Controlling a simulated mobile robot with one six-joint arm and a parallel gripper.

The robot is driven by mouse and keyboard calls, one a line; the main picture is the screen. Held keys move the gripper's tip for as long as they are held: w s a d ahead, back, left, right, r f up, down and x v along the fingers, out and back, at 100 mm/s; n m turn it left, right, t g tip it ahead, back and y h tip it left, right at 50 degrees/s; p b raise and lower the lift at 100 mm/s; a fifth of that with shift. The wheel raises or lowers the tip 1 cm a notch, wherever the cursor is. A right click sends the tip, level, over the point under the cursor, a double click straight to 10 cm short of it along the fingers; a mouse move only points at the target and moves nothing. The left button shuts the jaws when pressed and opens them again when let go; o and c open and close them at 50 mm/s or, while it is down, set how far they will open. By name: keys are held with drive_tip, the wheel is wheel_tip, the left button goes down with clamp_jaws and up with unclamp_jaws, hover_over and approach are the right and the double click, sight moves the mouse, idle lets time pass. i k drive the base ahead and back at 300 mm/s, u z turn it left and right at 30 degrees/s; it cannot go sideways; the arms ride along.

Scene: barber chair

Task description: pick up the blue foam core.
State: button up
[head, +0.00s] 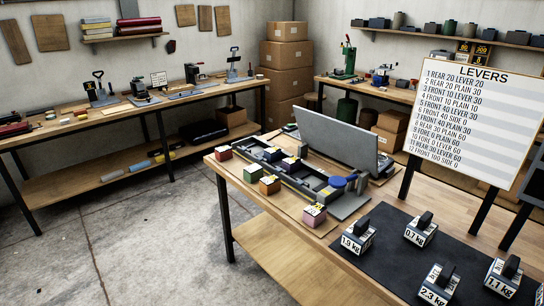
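Several small rolls lie in a row on the lower shelf of the long left workbench. One of them is a light blue cylinder (139,166), which may be the blue foam core; it is too small to tell for sure. My gripper is not in view.
The left workbench (60,131) carries small presses on top; its legs and shelf (75,190) frame the rolls. The centre table (262,226) holds coloured blocks, a grey panel (335,138) and weights on a black mat (385,262). The concrete floor (130,240) between them is clear.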

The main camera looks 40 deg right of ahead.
sight(273, 154)
drive_tip(key=z, duration=0.05)
drive_tip(key=i, duration=1)
drive_tip(key=u, duration=0.05)
